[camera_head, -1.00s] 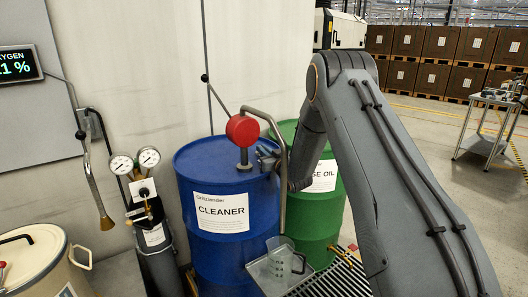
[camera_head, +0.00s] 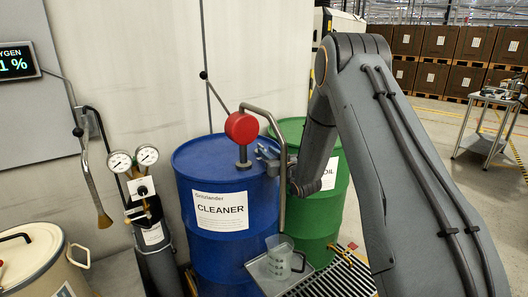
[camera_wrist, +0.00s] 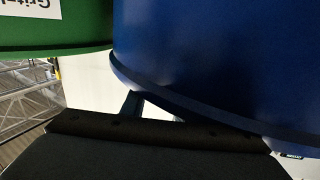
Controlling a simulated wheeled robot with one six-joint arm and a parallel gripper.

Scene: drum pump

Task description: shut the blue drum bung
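The blue drum (camera_head: 228,253) with a CLEANER label stands in the middle of the head view. A pump with a red round head (camera_head: 241,128) and a bent grey spout pipe rises from its lid. My gripper (camera_head: 264,155) is at the right side of the lid, just right of the pump, with its fingers apart and nothing visible between them. I cannot make out the bung; my gripper may hide it. In the wrist view the blue drum (camera_wrist: 225,55) fills the upper right, and a gripper finger (camera_wrist: 130,104) shows in front of its rim.
A green drum (camera_head: 318,225) stands close on the right, behind my arm. A clear jug (camera_head: 279,257) sits on a small tray below the spout. A gas cylinder with two gauges (camera_head: 155,245) and a cream drum (camera_head: 35,265) stand at left.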

